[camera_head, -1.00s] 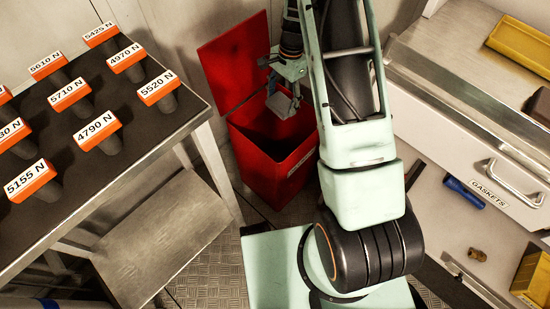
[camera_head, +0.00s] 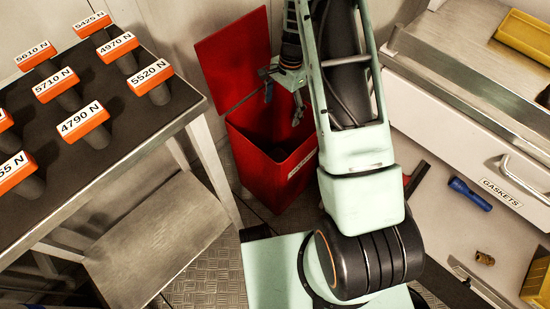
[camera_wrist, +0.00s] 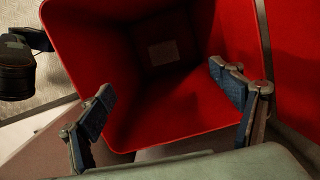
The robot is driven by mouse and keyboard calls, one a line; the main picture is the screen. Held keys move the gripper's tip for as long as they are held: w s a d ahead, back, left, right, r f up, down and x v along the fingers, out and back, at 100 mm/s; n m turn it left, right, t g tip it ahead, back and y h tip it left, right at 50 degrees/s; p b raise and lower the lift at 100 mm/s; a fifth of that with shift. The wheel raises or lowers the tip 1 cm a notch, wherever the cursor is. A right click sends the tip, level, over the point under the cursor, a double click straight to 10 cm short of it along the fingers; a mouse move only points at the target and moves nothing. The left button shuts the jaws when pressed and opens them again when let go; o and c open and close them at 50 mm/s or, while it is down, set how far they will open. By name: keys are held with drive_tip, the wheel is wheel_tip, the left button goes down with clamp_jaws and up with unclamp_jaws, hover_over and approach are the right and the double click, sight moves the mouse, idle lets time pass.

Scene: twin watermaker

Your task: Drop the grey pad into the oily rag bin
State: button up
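The red oily rag bin (camera_head: 272,165) stands on the floor with its lid (camera_head: 235,58) raised against the wall. My gripper (camera_head: 283,100) is over the bin's mouth, open and empty. In the wrist view, the two blue-padded fingers of my gripper (camera_wrist: 162,82) are spread wide, and the bin's red inside (camera_wrist: 190,100) shows between and beyond them. A small dull square, which looks like the grey pad (camera_wrist: 167,52), lies deep inside the bin. In the head view, the bin's inside is dark and no pad shows.
A dark-topped table (camera_head: 130,110) with several orange-labelled pegs stands left, above a lower metal shelf (camera_head: 165,245). A drawer unit (camera_head: 450,125) marked "GASKETS" is at right, with a blue tool (camera_head: 470,194) and a small brass fitting (camera_head: 485,258) nearby.

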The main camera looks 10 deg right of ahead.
wheel_tip(320, 180, up, 12)
drive_tip(key=d, duration=0.1)
drive_tip(key=shift+w+d, duration=0.25)
drive_tip(key=shift+w, duration=0.2)
idle(0.4)
